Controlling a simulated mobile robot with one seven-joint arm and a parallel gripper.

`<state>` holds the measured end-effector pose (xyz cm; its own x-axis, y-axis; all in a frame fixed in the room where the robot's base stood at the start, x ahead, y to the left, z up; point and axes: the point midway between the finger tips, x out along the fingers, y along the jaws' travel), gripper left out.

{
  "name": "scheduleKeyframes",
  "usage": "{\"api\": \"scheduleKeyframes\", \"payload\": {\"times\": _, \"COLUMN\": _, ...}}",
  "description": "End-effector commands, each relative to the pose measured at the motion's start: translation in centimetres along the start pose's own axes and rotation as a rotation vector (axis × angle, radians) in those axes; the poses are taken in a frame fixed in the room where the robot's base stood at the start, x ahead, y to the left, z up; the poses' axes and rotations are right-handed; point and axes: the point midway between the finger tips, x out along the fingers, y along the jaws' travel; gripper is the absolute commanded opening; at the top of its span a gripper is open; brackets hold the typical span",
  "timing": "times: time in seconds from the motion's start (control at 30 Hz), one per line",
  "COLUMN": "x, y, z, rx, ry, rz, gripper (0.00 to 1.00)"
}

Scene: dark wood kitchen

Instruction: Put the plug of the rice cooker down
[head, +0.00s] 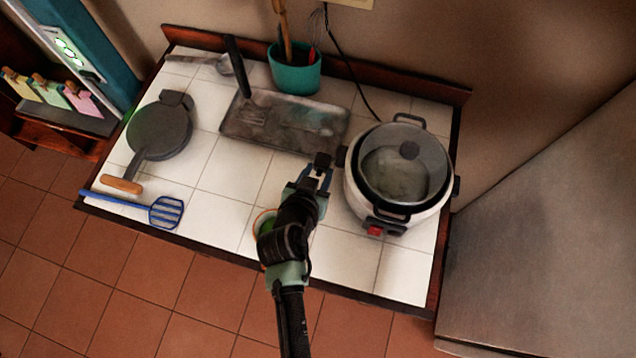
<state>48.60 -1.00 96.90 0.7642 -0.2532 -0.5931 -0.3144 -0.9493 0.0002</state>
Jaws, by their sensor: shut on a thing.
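My gripper (321,170) is just left of the cooker, over the counter in front of the grey tray. It is shut on a small black piece, which looks like the plug (322,159). I cannot tell whether the plug touches the counter. A black cord (349,66) runs from near the wall plate down behind the cooker; its link to the plug is hidden. My arm covers part of an orange-rimmed round thing (258,217).
The grey tray (310,122) lies behind my gripper, with a teal utensil pot (296,75) beyond it. A round dark pan-like iron (160,130) and a blue slotted turner (166,211) lie left. Bare tiles (225,170) lie between. A metal surface (545,240) stands right.

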Motion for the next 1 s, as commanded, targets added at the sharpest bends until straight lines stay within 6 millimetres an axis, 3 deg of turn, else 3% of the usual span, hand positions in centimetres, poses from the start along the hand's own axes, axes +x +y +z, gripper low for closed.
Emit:
{"api": "scheduleKeyframes", "payload": {"times": 0.03, "x": 0.6, "y": 0.0, "z": 0.8, "rx": 0.000, "ry": 0.001, "rz": 0.000, "gripper": 0.00}}
{"api": "scheduleKeyframes", "payload": {"times": 0.27, "x": 1.0, "y": 0.0, "z": 1.3, "rx": 0.000, "ry": 0.002, "rz": -0.001, "gripper": 0.00}}
{"api": "scheduleKeyframes", "payload": {"times": 0.5, "x": 2.8, "y": 0.0, "z": 3.7, "rx": -0.001, "ry": 0.003, "rz": -0.001, "gripper": 0.00}}
{"api": "scheduleKeyframes", "payload": {"times": 1.0, "x": 3.1, "y": 0.0, "z": 4.2, "rx": -0.001, "ry": 0.003, "rz": -0.001, "gripper": 0.00}}
